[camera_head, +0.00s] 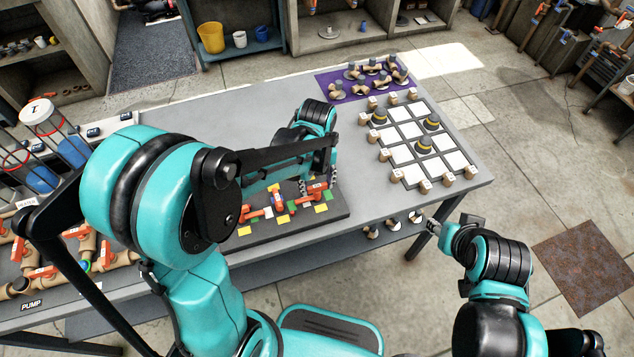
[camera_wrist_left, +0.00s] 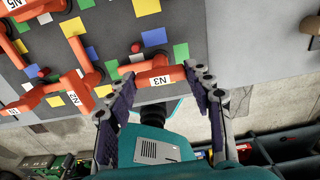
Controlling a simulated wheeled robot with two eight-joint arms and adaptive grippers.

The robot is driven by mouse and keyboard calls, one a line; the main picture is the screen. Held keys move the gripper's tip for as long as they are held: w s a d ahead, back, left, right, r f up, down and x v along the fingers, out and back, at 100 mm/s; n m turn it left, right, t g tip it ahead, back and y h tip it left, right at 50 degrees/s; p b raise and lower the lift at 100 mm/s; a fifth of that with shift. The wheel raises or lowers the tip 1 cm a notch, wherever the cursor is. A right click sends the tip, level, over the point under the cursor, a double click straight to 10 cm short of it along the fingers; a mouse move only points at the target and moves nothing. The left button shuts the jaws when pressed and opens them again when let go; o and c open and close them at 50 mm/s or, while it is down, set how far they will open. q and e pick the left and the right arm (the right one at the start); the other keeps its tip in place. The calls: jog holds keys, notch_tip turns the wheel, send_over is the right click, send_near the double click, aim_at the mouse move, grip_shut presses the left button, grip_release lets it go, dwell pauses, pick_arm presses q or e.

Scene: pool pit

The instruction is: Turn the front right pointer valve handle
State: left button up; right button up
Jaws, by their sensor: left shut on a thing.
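The valve board (camera_head: 300,226) is dark, with orange pointer handles and coloured squares, and lies at the table's front edge. My left gripper (camera_head: 318,183) reaches down over the board's right part. In the left wrist view, an orange handle labelled N3 (camera_wrist_left: 160,76) lies between the fingertips of my left gripper (camera_wrist_left: 162,86), which are shut on it. Its far side is hidden there. Other orange handles, one labelled N5 (camera_wrist_left: 72,97), show to the left in that view. My right gripper (camera_head: 452,226) appears open and empty, off the table's front right edge.
A white tile grid (camera_head: 415,150) with wooden blocks and dark pieces stands to the right of the board. A purple mat (camera_head: 340,90) with several parts lies at the back. Clear cylinders (camera_head: 52,130) and pump pipes (camera_head: 88,243) are at left.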

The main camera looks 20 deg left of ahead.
aim_at(317, 186)
dwell(0.3)
pick_arm(q)
jog(key=o, duration=1.1)
jog(key=shift+o, duration=0.2)
notch_tip(317, 186, up, 12)
